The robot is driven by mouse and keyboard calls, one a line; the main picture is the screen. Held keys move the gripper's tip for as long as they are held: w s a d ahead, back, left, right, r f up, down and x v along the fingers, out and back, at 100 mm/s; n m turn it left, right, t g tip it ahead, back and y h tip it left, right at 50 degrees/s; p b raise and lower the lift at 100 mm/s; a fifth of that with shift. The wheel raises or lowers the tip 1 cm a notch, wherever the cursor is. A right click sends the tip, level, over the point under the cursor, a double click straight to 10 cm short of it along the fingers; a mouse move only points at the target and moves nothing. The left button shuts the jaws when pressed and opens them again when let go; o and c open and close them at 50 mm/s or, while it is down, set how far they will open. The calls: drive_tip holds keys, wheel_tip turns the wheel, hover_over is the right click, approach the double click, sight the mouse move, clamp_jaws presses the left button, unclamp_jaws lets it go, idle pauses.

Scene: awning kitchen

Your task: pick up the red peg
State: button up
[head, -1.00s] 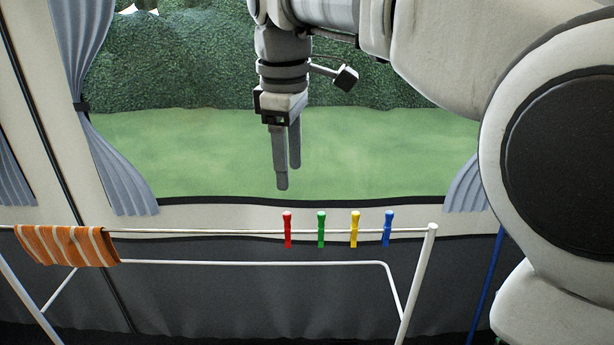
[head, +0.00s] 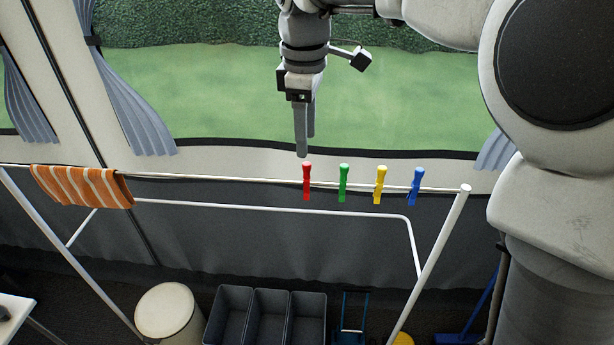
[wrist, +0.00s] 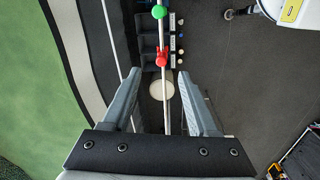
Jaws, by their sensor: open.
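The red peg (head: 306,181) is clipped upright on the top bar of the white drying rack (head: 240,180), leftmost of the row of pegs. My gripper (head: 303,156) points down with its fingertips just above the red peg in the head view. In the wrist view my gripper (wrist: 163,80) has its two fingers spread wide and nothing between them. The red peg (wrist: 162,57) shows there just beyond the fingertips, roughly midway between them.
A green peg (head: 344,183), yellow peg (head: 381,185) and blue peg (head: 416,187) stand to the right on the same bar. An orange striped cloth (head: 82,187) hangs at the left. Dark bins (head: 265,316) and a round white-lidded container (head: 166,310) stand below.

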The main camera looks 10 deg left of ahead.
sight(307, 164)
wheel_tip(307, 164, down, 8)
drive_tip(key=shift+r, duration=0.1)
clamp_jaws()
idle(0.5)
